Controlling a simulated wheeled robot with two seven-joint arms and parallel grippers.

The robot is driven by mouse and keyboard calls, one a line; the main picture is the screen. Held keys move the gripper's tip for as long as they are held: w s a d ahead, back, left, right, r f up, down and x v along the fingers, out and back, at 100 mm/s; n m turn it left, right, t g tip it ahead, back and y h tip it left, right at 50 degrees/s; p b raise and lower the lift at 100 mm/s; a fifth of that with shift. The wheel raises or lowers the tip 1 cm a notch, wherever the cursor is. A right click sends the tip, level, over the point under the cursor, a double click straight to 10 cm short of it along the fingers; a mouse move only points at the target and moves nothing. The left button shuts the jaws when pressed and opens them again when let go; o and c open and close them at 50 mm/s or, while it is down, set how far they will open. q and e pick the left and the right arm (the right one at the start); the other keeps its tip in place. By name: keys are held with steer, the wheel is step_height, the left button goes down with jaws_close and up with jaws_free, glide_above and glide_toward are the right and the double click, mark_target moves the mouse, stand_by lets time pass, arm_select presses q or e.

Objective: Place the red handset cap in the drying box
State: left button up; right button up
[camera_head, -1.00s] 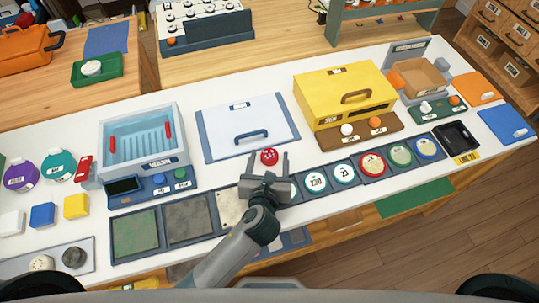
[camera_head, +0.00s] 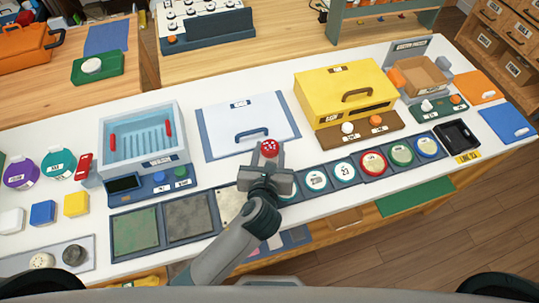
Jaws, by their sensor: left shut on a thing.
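The red handset cap (camera_head: 269,147) is a small round red piece with a white mark on top. It is at the tip of my left gripper (camera_head: 268,156), which is shut on it, just in front of the white panel with a blue handle (camera_head: 243,110). A yellow box with a handle (camera_head: 344,90) stands right of the panel. A light blue open-topped box with a ribbed inside and red side pieces (camera_head: 145,137) stands to the left. The labels are too small to read, so I cannot tell which is the drying box. My right gripper is not in view.
A row of dark tiles holds several round numbered caps (camera_head: 373,162) to the right. Grey and green pads (camera_head: 135,229) lie at the front left. A brown base with white and orange knobs (camera_head: 361,131) fronts the yellow box. A black tray (camera_head: 456,136) sits further right.

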arm_select(q)
steer(key=s+d+r+b, duration=0.1)
steer(key=s+d+r, duration=0.6)
steer(key=d, duration=0.2)
steer(key=shift+s+r+b, duration=0.15)
steer(key=shift+r+b, duration=0.1)
steer(key=shift+b, duration=0.05)
glide_above(274, 154)
steer(key=s, duration=0.4)
step_height(274, 154, down, 2)
steer(key=w+a, duration=0.3)
steer(key=a, duration=0.4)
steer(key=w+a+r, duration=0.1)
steer(key=a+r, duration=0.2)
steer(key=a, duration=0.4)
steer(key=w+a+r+n+y, duration=0.1)
steer(key=w+a+r, duration=0.1)
steer(key=a, duration=0.5)
steer(key=shift+w+r, duration=0.3)
steer(key=shift+r, duration=0.4)
steer(key=shift+a, duration=0.1)
